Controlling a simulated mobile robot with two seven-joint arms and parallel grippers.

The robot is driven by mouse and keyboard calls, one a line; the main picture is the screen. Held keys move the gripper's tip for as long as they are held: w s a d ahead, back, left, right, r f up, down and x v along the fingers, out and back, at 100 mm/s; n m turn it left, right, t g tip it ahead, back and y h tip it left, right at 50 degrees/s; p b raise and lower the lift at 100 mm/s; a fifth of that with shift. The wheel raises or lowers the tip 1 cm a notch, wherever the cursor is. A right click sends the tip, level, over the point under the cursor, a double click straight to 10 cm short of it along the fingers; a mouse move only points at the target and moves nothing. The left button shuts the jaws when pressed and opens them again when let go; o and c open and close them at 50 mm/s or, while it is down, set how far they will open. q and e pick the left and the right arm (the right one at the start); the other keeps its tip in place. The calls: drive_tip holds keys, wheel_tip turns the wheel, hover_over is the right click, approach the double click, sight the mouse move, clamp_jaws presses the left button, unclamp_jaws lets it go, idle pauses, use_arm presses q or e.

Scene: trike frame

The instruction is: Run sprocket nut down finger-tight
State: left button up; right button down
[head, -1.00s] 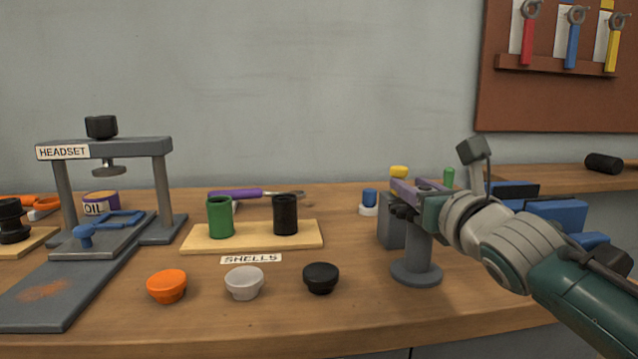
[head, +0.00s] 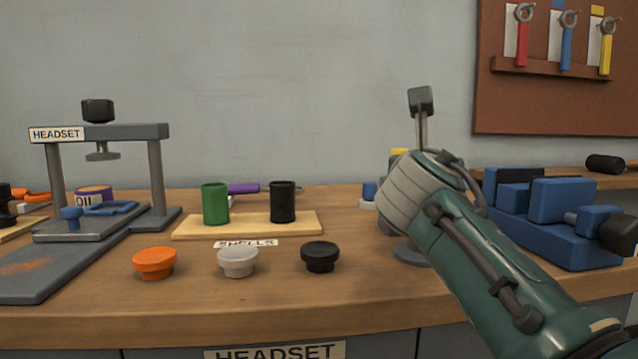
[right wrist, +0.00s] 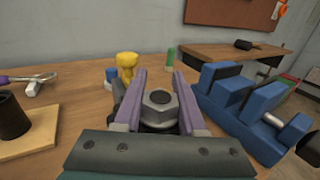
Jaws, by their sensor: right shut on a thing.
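My right gripper (right wrist: 159,85) shows in the right wrist view, its two purple fingers on either side of a grey hex nut (right wrist: 160,99) with a dark hole in its top. The fingers are shut on the nut. What lies beneath the nut is hidden by the gripper's own body. In the head view my right wrist and forearm cover the gripper, the nut and most of the grey stand (head: 411,253), whose round foot shows. My left gripper is in neither current view.
A blue vise (head: 565,228) stands close to the right of my right arm. A yellow part (right wrist: 127,64) and a green cylinder (right wrist: 170,57) stand beyond the fingers.

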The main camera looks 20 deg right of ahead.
drive_tip(key=m+g+h, duration=0.1)
drive_tip(key=m+g+h+b, duration=0.1)
drive_tip(key=g, duration=0.1)
drive_tip(key=shift+s+d+f+m+h, duration=0.1)
drive_tip(key=shift+s+d+m+h, duration=0.1)
drive_tip(key=shift+m+h, duration=0.2)
drive_tip(key=m+g+h+b, duration=0.1)
drive_tip(key=g, duration=0.1)
drive_tip(key=m+g+h+b, duration=0.1)
drive_tip(key=g+b, duration=0.1)
drive_tip(key=shift+s+d+m, duration=0.2)
drive_tip(key=shift+s+m, duration=0.1)
drive_tip(key=shift+s, duration=0.1)
drive_tip(key=shift+m+g+b, duration=0.3)
drive_tip(key=shift+g+b, duration=0.15)
drive_tip(key=shift+g, duration=0.05)
drive_tip(key=shift+s, duration=0.1)
drive_tip(key=shift+c, duration=2.4)
unclamp_jaws()
drive_tip(key=shift+d, duration=0.1)
